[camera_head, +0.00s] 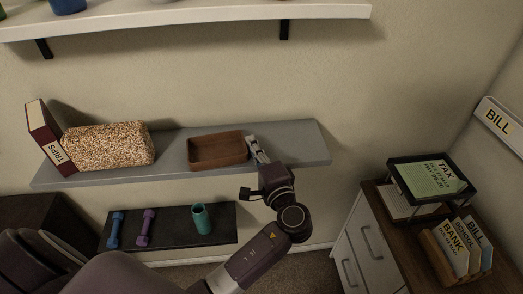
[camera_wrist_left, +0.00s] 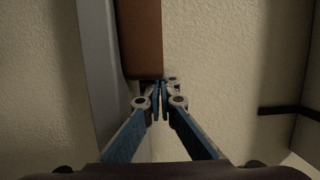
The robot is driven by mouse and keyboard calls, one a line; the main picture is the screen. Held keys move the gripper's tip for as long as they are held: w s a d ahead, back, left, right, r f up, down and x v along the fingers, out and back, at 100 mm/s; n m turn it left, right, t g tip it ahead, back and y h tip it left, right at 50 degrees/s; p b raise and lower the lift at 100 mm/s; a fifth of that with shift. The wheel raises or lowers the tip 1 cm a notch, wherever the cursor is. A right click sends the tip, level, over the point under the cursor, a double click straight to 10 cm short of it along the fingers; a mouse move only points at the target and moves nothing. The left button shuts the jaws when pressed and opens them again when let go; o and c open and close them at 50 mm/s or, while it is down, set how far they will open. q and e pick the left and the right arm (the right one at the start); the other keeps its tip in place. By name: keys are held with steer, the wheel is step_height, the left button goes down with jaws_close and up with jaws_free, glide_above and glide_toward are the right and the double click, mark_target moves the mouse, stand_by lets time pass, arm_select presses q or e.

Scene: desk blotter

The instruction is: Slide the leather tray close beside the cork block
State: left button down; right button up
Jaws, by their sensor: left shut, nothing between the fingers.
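The brown leather tray (camera_head: 218,153) lies on the grey wall shelf, with a stretch of bare shelf between it and the cork block. The speckled cork block (camera_head: 108,145) stands to its left on the same shelf. My left gripper (camera_head: 256,150) is at the tray's right end, shut and empty. In the left wrist view the shut fingertips (camera_wrist_left: 160,87) are right at the near end of the leather tray (camera_wrist_left: 139,40); I cannot tell whether they touch it. My right gripper is not in view.
A red book (camera_head: 45,137) leans against the cork block's left side. The grey shelf (camera_head: 300,145) is bare right of my gripper. Below, a dark shelf (camera_head: 180,238) holds dumbbells and a teal cup (camera_head: 201,219). A cabinet with paper trays stands at right.

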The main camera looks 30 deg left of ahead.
mark_target(221, 135)
arm_select(q)
steer(key=a, duration=0.1)
steer(key=s+a, duration=0.1)
steer(key=a, duration=0.1)
steer(key=shift+s+a+f, duration=0.15)
steer(key=shift+s+f, duration=0.05)
steer(key=shift+s, duration=0.05)
steer(key=s+a, duration=0.2)
steer(key=shift+a+p, duration=0.3)
steer(key=shift+a, duration=0.05)
steer(key=shift+s+a+r, duration=0.1)
steer(key=shift+s+a, duration=0.1)
steer(key=shift+w, duration=0.1)
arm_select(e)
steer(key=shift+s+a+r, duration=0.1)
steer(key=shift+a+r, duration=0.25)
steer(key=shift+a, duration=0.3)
arm_select(q)
steer(key=shift+w, duration=0.1)
